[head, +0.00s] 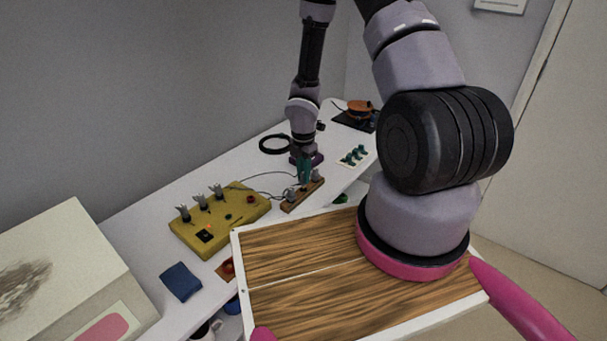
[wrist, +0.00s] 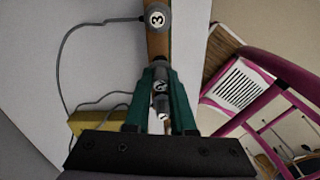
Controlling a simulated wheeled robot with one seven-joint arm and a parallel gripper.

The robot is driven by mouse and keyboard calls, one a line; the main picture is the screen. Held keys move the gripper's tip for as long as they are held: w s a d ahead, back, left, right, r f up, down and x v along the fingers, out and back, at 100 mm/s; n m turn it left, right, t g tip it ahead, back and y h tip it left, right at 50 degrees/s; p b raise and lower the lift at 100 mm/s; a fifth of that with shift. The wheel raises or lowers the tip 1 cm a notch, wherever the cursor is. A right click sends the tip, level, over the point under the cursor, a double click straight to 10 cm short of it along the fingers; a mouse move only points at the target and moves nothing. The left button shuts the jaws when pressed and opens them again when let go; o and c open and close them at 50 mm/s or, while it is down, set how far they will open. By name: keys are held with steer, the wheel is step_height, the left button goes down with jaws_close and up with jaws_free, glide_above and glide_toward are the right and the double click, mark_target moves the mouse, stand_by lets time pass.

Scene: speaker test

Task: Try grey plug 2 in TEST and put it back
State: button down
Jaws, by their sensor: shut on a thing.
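My gripper (head: 304,178) is over the middle of a narrow wooden rack (head: 288,207). In the wrist view my teal fingers (wrist: 161,92) are shut on grey plug 2 (wrist: 161,87), whose white disc shows its number. Grey plug 3 (wrist: 155,17) stands on the rack past the fingertips. Another grey plug (wrist: 163,116), its mark partly hidden, shows behind plug 2. I cannot tell whether plug 2 is seated in the rack or just above it. The yellow box (head: 240,222) has several plugs on top and a black patch with a small orange spot (head: 206,234); no TEST lettering is readable.
Thin cables run between the yellow box and the rack. A pale strip with teal pieces (head: 353,156), a black ring (head: 275,144) and an orange spool (head: 359,110) lie farther back. A blue cloth (head: 180,281) lies in front. White table is bare left of the ring.

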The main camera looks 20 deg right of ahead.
steer(key=shift+f, duration=0.9)
stand_by(0.4)
steer(key=c, duration=0.7)
jaws_free()
steer(key=shift+r, duration=3.8)
